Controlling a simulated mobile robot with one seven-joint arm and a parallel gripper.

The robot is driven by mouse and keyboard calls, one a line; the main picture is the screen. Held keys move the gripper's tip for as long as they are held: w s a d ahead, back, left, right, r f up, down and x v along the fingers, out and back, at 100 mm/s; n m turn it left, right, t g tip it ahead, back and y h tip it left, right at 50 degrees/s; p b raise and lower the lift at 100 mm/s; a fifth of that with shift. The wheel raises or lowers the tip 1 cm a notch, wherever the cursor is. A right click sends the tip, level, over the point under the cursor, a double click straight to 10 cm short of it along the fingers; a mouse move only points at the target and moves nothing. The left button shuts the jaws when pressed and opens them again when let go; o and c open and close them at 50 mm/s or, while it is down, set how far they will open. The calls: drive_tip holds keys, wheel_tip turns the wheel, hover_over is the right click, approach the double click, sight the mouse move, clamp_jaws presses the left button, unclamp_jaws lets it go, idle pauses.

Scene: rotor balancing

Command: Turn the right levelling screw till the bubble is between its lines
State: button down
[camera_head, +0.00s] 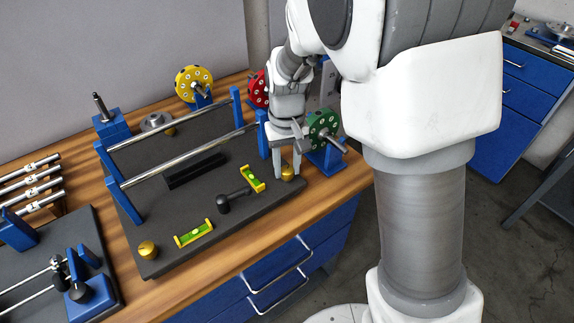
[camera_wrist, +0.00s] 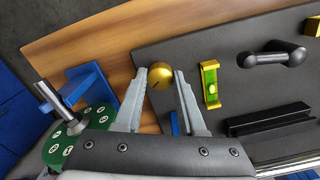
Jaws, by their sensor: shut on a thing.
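The right levelling screw, a brass knob (camera_head: 287,173), sits at the right front corner of the dark base plate (camera_head: 262,205). My gripper (camera_head: 287,177) points down over it and is shut on it, one finger on each side. In the wrist view the knob (camera_wrist: 160,78) shows between the fingertips of my gripper (camera_wrist: 161,73), with a dark mark on its top. A yellow level with a green vial (camera_head: 252,179) lies to the left of the knob; it also shows in the wrist view (camera_wrist: 210,83). A pale bubble shows in its vial, but its place between the lines is too small to tell.
A second yellow level (camera_head: 194,233) and another brass knob (camera_head: 148,250) are at the plate's front left. A black lever (camera_head: 236,198) lies between the levels. A green disc (camera_head: 323,124) on a blue stand is close beside my gripper. Rails (camera_head: 190,155) cross behind.

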drive_tip(key=n, duration=0.4)
drive_tip(key=shift+n, duration=0.3)
drive_tip(key=n, duration=0.4)
drive_tip(key=shift+w+r+n+p, duration=0.1)
drive_tip(key=shift+r+n+p, duration=0.05)
drive_tip(key=shift+n+p, duration=0.2)
drive_tip(key=n+p, duration=0.2)
drive_tip(key=n, duration=0.3)
drive_tip(key=shift+n+p, duration=1.05)
drive_tip(key=shift+n, duration=1)
drive_tip(key=c, duration=0.8)
unclamp_jaws()
drive_tip(key=o, duration=0.3)
